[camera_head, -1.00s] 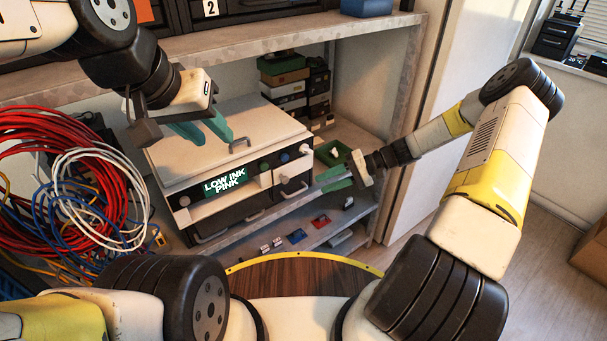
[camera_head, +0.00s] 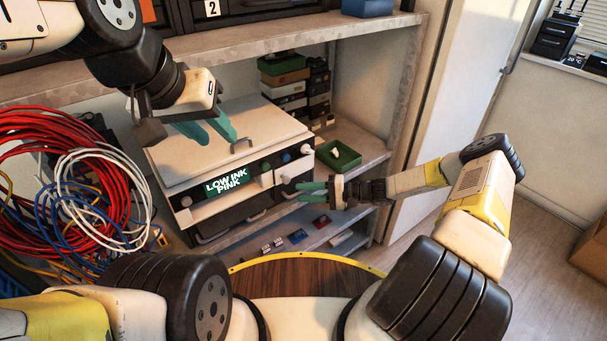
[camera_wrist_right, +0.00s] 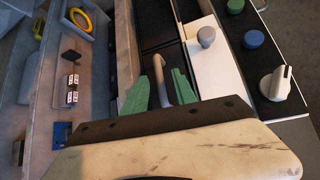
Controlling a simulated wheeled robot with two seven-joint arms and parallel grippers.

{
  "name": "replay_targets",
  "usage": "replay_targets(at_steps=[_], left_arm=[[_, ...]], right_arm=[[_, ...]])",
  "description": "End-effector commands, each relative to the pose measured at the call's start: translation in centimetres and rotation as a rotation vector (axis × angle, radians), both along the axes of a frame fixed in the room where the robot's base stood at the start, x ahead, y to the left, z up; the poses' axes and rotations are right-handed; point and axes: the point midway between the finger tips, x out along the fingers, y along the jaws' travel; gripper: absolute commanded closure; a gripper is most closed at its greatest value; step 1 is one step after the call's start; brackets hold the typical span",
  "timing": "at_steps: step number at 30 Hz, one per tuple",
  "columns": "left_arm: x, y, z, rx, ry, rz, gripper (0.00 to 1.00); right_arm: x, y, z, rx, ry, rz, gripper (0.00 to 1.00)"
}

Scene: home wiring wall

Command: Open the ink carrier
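The white printer (camera_head: 215,150) stands on the shelf, its green display reading "LOW INK PINK" (camera_head: 226,181). A dark front panel with a pale handle (camera_wrist_right: 160,80), probably the ink carrier, shows in the right wrist view and looks closed. My right gripper (camera_head: 312,191) is at the printer's lower right front. In the right wrist view its green fingers (camera_wrist_right: 160,92) are apart, one on each side of the handle; contact cannot be told. My left gripper (camera_head: 212,132) is open and empty above the printer's lid, near the lid handle.
Knobs (camera_wrist_right: 230,40) line the printer's front beside the handle. A green bin (camera_head: 338,156) sits right of the printer. Small cartridges (camera_head: 298,236) lie on the lower shelf. Coiled cables (camera_head: 80,190) hang at the left. The upper shelf edge (camera_head: 300,40) runs above the printer.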

Motion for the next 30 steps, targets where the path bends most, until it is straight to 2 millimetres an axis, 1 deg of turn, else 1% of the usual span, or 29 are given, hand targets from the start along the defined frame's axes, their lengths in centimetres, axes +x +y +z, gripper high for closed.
replay_targets(at_steps=[3,9,10,12,15,30], left_arm=[[0.00,0.00,0.00,0.000,0.000,0.000,0.64],[0.00,0.00,0.00,0.000,0.000,0.000,0.64],[0.00,0.00,0.00,0.000,0.000,0.000,0.64],[0.00,0.00,0.00,0.000,0.000,0.000,0.64],[0.00,0.00,0.00,0.000,0.000,0.000,0.64],[0.00,0.00,0.00,0.000,0.000,0.000,0.64]], right_arm=[[0.05,0.47,-0.05,0.000,0.000,0.001,0.67],[0.06,0.49,-0.06,-0.001,0.000,0.001,0.67],[0.05,0.49,-0.07,-0.001,-0.001,0.001,0.69],[0.05,0.48,-0.06,-0.001,-0.001,0.001,0.83],[0.05,0.47,-0.06,-0.001,-0.001,0.001,1.00],[0.04,0.44,-0.09,-0.001,0.000,0.001,1.00]])
